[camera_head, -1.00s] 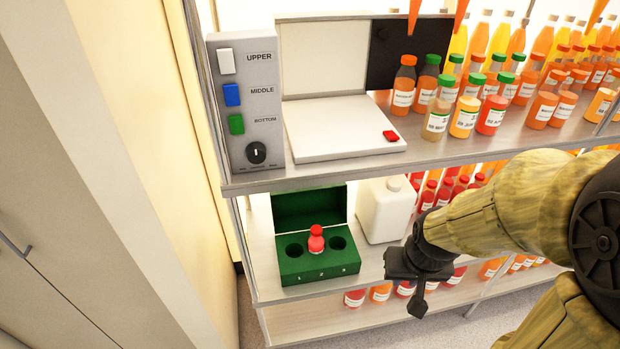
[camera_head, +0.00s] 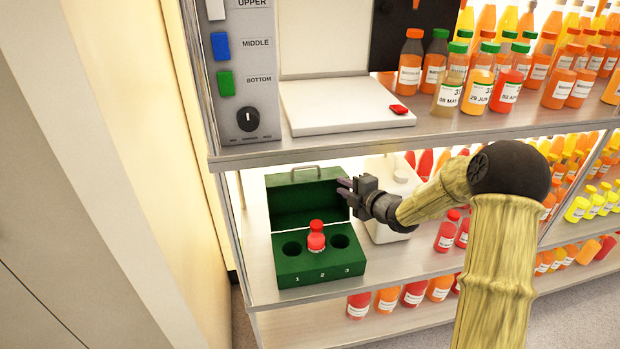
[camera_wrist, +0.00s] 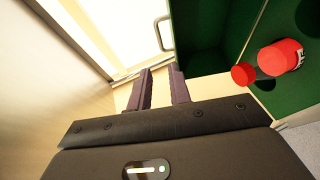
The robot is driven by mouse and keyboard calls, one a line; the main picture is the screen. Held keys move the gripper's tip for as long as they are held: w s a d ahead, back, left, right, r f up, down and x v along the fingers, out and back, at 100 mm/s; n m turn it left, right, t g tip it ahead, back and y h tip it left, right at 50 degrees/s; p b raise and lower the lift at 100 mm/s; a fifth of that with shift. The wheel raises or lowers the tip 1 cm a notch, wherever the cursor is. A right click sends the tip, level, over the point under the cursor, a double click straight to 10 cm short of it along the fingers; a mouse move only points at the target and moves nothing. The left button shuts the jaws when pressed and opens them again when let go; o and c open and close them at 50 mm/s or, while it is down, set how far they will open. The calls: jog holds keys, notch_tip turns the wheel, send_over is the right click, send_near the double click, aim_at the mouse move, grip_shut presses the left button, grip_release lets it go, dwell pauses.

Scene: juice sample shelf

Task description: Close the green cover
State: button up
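The green box (camera_head: 319,267) stands on the lower shelf with its green cover (camera_head: 306,203) raised at the back. A grey handle (camera_head: 305,170) is on the cover's top edge. A red-capped bottle (camera_head: 316,236) stands in the middle hole; the holes on either side are empty. My gripper (camera_head: 345,190) is at the cover's right edge, pointing left; I cannot tell if it touches. In the wrist view the two fingers (camera_wrist: 160,90) are apart with nothing between them, and the box (camera_wrist: 268,40) with the bottle (camera_wrist: 285,57) is at the right.
The upper shelf (camera_head: 330,145) is above, with a white-based device (camera_head: 340,112), a button panel (camera_head: 245,75) and several bottles. A cream wall (camera_head: 150,130) is at the left.

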aim_at(310, 177)
jog(key=shift+r, duration=0.1)
jog(key=shift+a, duration=0.1)
jog(key=p+x, duration=0.2)
jog(key=x, duration=1.5)
jog(key=shift+w+a, duration=0.1)
grip_shut()
